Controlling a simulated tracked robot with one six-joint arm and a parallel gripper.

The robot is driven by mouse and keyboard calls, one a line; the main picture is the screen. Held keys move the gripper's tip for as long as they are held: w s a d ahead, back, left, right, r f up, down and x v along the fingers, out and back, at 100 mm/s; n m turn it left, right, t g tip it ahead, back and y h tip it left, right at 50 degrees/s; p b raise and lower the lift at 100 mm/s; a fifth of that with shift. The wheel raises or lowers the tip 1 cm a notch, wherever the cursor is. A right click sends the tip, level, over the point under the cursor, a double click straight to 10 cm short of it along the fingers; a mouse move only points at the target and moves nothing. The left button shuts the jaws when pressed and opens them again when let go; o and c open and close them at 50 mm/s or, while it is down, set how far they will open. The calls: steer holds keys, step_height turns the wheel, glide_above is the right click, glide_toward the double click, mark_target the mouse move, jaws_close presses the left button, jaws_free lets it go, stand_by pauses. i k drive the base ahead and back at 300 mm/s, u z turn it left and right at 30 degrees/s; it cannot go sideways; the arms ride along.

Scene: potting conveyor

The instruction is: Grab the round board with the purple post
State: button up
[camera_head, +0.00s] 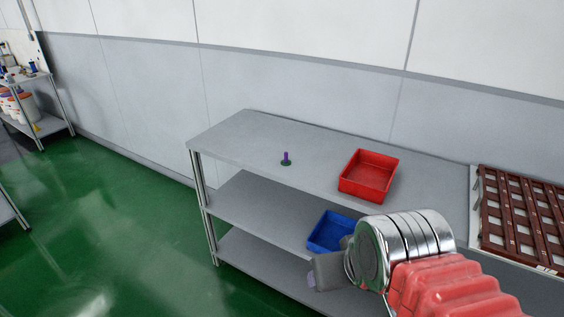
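A blue tray (331,231) sits on the shelf below. A brown slatted rack (520,218) is at the right. Green floor (110,220) lies open at left.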

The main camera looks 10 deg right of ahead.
mark_target(286, 162)
steer(key=u, duration=1.15)
steer(key=i, duration=2.65)
steer(key=z, duration=0.05)
